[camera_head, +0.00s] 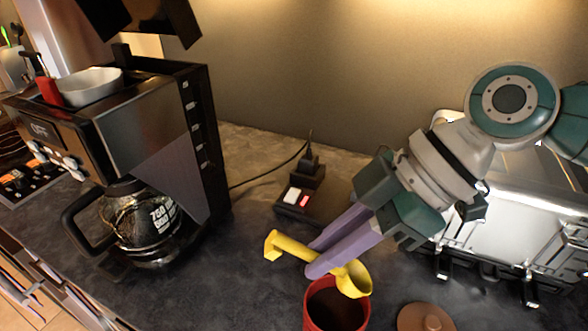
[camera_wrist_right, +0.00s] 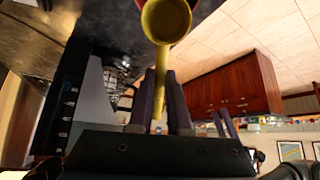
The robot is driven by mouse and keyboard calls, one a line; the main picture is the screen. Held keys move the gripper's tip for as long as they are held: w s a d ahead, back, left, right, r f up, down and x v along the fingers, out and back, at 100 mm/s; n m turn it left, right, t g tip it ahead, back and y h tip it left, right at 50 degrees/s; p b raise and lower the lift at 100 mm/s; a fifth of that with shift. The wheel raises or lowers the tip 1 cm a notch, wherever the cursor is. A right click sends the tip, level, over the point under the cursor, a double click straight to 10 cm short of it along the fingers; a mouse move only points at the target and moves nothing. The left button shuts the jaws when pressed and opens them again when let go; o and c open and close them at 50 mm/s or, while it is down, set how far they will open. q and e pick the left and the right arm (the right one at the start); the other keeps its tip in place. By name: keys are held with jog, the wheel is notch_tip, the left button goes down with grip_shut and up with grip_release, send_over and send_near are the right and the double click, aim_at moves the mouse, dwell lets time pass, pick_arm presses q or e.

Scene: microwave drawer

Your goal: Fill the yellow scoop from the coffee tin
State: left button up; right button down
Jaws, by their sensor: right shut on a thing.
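My right gripper (camera_head: 316,258) is shut on the handle of the yellow scoop (camera_head: 352,279). The handle's hooked end sticks out to the left of the purple fingers, and the round cup is on the right. The scoop also shows in the right wrist view (camera_wrist_right: 166,22), with its handle between the fingers (camera_wrist_right: 163,95). The red coffee tin (camera_head: 309,314) stands open at the bottom of the head view, with dark brown contents. The scoop's cup overlaps the tin's far right rim in the picture. I cannot tell whether they touch or whether the cup holds coffee. My left gripper is not in view.
A brown round lid (camera_head: 425,318) lies right of the tin. A black coffee maker (camera_head: 150,115) with a glass carafe (camera_head: 142,222) stands at left. A power strip (camera_head: 308,200) lies behind the scoop. A shiny metal appliance (camera_head: 505,220) stands at right.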

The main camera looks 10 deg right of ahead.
aim_at(333, 272)
jog(key=shift+f+b, duration=2.4)
jog(key=shift+f, duration=0.3)
notch_tip(333, 272, down, 4)
jog(key=b, duration=0.3)
jog(key=shift+f+b, duration=0.1)
jog(key=shift+b, duration=0.3)
